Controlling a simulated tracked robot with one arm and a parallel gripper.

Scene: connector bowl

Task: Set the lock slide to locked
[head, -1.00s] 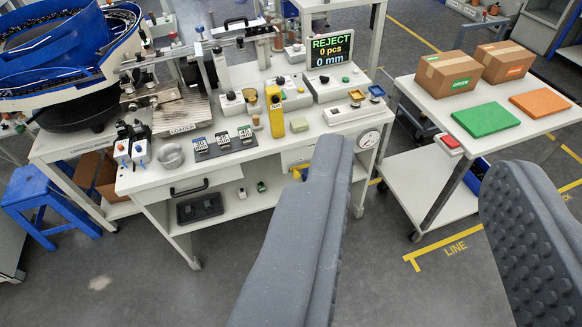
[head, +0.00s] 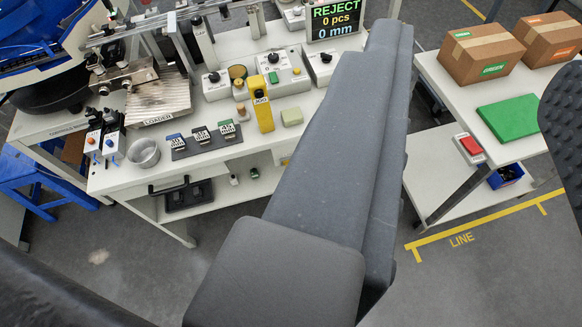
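I cannot make out the lock slide for certain. The grey workbench (head: 125,181) fills the middle of the head view, and my gripper's left finger covers its right front part. There the front panel, dial and small yellow part seen earlier are hidden. My gripper (head: 478,62) is open and empty. Its left finger is a long grey bar across the middle, and its studded right finger is at the right edge. No contact with the bench shows.
A white cart (head: 445,78) at right carries cartons (head: 483,53) and a green plate (head: 512,119). A blue stool (head: 30,178) is at left.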

